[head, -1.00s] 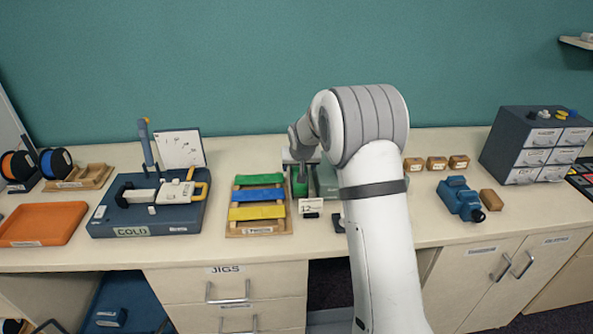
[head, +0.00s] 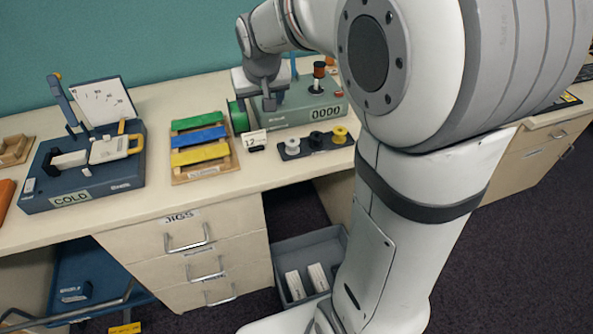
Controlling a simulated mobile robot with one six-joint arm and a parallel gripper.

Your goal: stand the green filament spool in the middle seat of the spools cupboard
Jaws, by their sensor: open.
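A green round-edged thing (head: 238,116), likely the green filament spool, stands on the worktop at the left end of a grey-green counter machine (head: 305,105). My gripper (head: 262,100) points down just right of its upper part, close to the machine. The jaws are open. The fingertips are small and partly lost against the machine, so I cannot tell whether they touch the green thing. I cannot make out the spools cupboard or its seats in the current view.
A rack of green, blue and yellow strips (head: 203,178) lies to the left, beside a dark blue COLD device (head: 45,200). A dark holder with small spools (head: 290,153) sits in front of the machine. JIGS drawers (head: 180,265) and a grey bin (head: 330,240) are below.

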